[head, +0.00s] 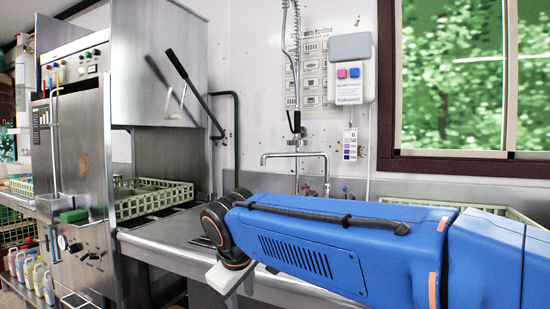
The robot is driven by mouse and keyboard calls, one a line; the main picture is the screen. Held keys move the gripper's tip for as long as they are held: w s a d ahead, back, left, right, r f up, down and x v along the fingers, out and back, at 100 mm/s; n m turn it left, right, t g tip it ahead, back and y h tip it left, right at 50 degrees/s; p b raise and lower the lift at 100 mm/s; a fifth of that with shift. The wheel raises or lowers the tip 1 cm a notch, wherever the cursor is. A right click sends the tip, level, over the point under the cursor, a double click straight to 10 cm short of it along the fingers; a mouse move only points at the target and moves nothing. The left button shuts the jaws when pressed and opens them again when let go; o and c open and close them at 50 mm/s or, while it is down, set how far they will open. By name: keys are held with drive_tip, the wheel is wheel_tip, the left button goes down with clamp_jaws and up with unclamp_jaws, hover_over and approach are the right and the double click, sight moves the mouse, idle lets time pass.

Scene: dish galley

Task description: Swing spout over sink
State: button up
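The metal spout (293,155) shows near the middle of the head view. It is a thin horizontal pipe with its free end bent down at the left, in front of the back wall. Its right end bends down to the taps (308,191), partly behind my blue arm. The sink itself is hidden behind my arm, so I cannot tell whether the spout is over it. My gripper (231,278) is below and left of the spout, apart from it, near the counter's front edge. Only a pale part of it shows, and its fingertips are unclear.
A steel dishwasher (165,60) with a raised lever (190,85) stands at the left. A green dish rack (155,197) sits by it on the steel counter (165,237). A spray hose (296,60) hangs above the spout. Another rack (510,213) is partly hidden at the right.

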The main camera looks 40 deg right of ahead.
drive_tip(key=w+d+r+n+g+h, duration=0.1)
drive_tip(key=w+d+r+h, duration=0.2)
drive_tip(key=w+d+r, duration=0.5)
drive_tip(key=w+d+r+n+g+h, duration=0.1)
drive_tip(key=w+d+r+n+h, duration=0.15)
drive_tip(key=w+d+r, duration=0.6)
drive_tip(key=g+h, duration=0.3)
drive_tip(key=h, duration=0.4)
approach(273, 154)
drive_tip(key=shift+m, duration=0.35)
drive_tip(key=d, duration=0.4)
drive_tip(key=d+f, duration=0.1)
drive_tip(key=d, duration=0.3)
drive_tip(key=d+f, duration=0.1)
drive_tip(key=d, duration=0.3)
drive_tip(key=shift+s+d+f, duration=0.25)
drive_tip(key=shift+s, duration=0.1)
drive_tip(key=shift+c, duration=0.4)
clamp_jaws()
